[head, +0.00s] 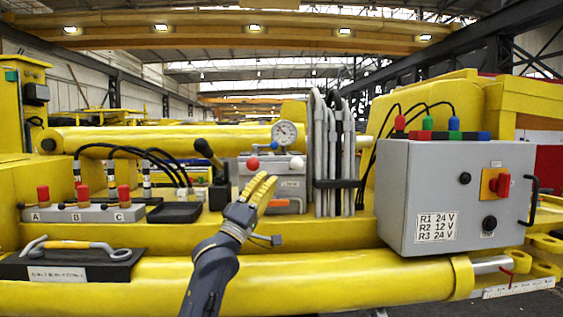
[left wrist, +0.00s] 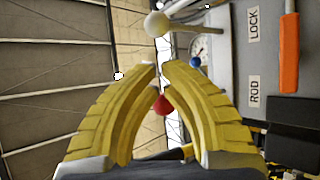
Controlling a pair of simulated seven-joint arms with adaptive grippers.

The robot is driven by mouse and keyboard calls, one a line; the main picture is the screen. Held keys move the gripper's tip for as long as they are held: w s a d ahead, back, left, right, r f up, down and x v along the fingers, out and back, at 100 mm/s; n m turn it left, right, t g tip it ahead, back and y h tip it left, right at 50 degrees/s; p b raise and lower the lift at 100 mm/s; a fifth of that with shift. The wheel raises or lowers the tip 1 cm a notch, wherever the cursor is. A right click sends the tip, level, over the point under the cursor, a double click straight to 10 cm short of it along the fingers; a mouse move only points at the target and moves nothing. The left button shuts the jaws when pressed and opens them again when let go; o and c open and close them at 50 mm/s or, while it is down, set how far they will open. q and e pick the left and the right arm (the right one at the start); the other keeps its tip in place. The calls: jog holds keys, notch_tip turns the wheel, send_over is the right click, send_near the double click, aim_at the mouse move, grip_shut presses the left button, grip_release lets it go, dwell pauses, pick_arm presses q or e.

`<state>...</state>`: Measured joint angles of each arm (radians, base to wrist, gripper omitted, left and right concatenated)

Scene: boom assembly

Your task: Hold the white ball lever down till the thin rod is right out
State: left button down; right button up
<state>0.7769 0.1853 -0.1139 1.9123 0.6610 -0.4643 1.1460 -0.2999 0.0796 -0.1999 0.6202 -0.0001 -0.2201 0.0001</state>
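The white ball (head: 297,162) tops a lever on a grey valve box below the gauge. In the left wrist view the white ball (left wrist: 156,24) shows on its pale stem just beyond my fingertips; I cannot see contact. My left gripper (head: 268,180) has yellow fingers whose tips come together in the left wrist view (left wrist: 158,66), with nothing held. In the head view it is left of and below the white ball. A bright rod (head: 491,264) shows at the lower cylinder's right end; I cannot tell whether it is the thin rod. My right gripper is out of view.
A red ball (head: 253,163) and a blue ball (head: 274,145) are close to the white one. A gauge (head: 285,133) stands above, and grey hoses (head: 333,150) hang to the right. A grey control box (head: 450,200) stands further right. A scale (head: 518,287) lies below the rod.

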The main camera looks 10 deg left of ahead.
aim_at(294, 164)
pick_arm(q)
jog(key=x, duration=1)
dwell(0.3)
